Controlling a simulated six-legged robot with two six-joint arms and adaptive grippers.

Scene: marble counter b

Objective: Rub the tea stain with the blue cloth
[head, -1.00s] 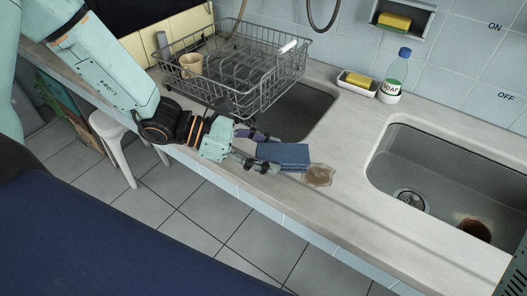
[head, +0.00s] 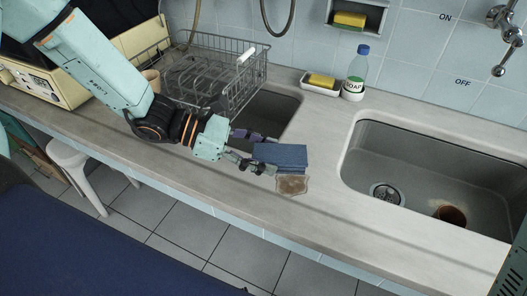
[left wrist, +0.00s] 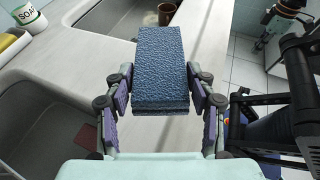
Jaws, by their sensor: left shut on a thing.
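The blue cloth (head: 281,156) is a folded pad. My left gripper (head: 246,151) is shut on it; in the left wrist view the cloth (left wrist: 161,65) sits between the two fingers of the gripper (left wrist: 160,108). The tea stain (head: 292,185) is a brown patch on the pale counter (head: 225,190), just in front of the cloth in the head view. The cloth covers the stain's back edge in that view; I cannot tell whether it touches the counter. The stain is not visible in the left wrist view.
A wire dish rack (head: 215,75) stands behind my left arm. A sink (head: 430,185) with a brown cup (head: 452,214) in it lies to the right. A soap bottle (head: 356,75) and a sponge tray (head: 320,84) stand by the wall. The counter around the stain is clear.

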